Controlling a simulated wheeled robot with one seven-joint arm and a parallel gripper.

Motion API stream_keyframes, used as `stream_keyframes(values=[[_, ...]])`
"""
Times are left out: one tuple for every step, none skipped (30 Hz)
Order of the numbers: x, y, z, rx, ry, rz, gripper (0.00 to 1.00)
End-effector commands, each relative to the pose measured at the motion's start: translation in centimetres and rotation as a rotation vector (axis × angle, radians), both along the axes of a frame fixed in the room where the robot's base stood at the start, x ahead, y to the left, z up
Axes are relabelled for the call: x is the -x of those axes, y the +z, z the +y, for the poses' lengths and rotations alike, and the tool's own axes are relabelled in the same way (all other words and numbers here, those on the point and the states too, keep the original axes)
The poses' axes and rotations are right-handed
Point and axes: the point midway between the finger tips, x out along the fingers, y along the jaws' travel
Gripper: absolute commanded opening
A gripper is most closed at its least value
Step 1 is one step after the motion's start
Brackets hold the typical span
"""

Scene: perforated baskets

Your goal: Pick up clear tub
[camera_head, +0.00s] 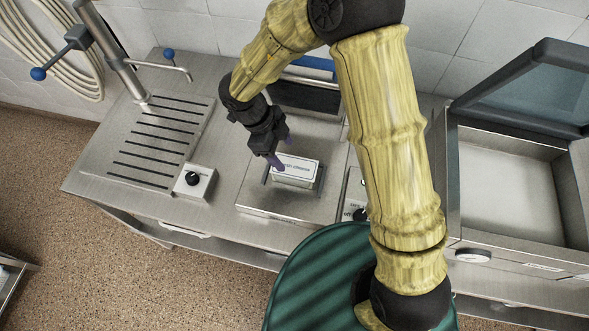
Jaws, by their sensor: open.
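The tub (296,173) is a small pale box with a white label on its top; part of the lettering ends in "cheese". It sits on a square steel plate of the counter, left of my arm's upper link. My gripper (278,150) is dark with purplish fingers and hangs over the tub's back left side. Its jaws are open, with one finger overlapping the tub's left end in the picture. I cannot tell whether the finger touches the tub. Part of the tub's left end is hidden by it.
A slotted drain (160,140) with a tap is on the left of the steel counter (222,150). A control box with a black knob (193,179) stands left of the tub. An open-lidded steel basin (505,185) is at right. My arm hides the counter's middle.

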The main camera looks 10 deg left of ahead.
Motion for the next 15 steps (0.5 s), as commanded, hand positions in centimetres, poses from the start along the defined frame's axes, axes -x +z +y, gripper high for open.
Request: stream_keyframes(values=[[0.1, -0.6, -0.4, 0.003, 0.001, 0.003, 0.62], [0.1, -1.1, -0.6, 0.004, 0.001, 0.003, 0.62], [0.1, -1.8, -0.8, 0.004, 0.001, 0.003, 0.62], [0.2, -2.3, -1.1, 0.004, 0.0, 0.003, 0.62], [0.2, -2.7, -1.3, 0.005, 0.0, 0.004, 0.62], [0.2, -3.4, -1.5, 0.004, 0.0, 0.003, 0.62], [0.1, -3.8, -1.7, 0.003, 0.001, 0.002, 0.62], [0.2, -4.1, -1.8, 0.002, 0.001, 0.002, 0.62], [0.2, -4.5, -2.0, 0.003, 0.001, 0.002, 0.62], [0.2, -4.8, -2.1, 0.002, 0.0, 0.001, 0.62], [0.2, -4.9, -2.1, 0.001, 0.0, 0.001, 0.62], [0.1, -5.0, -2.2, 0.001, -0.001, 0.0, 0.62], [0.1, -5.1, -2.2, 0.0, -0.001, 0.0, 0.62], [0.1, -5.1, -2.2, 0.0, -0.002, -0.001, 0.62], [0.1, -5.1, -2.2, 0.0, -0.003, -0.001, 0.62]])
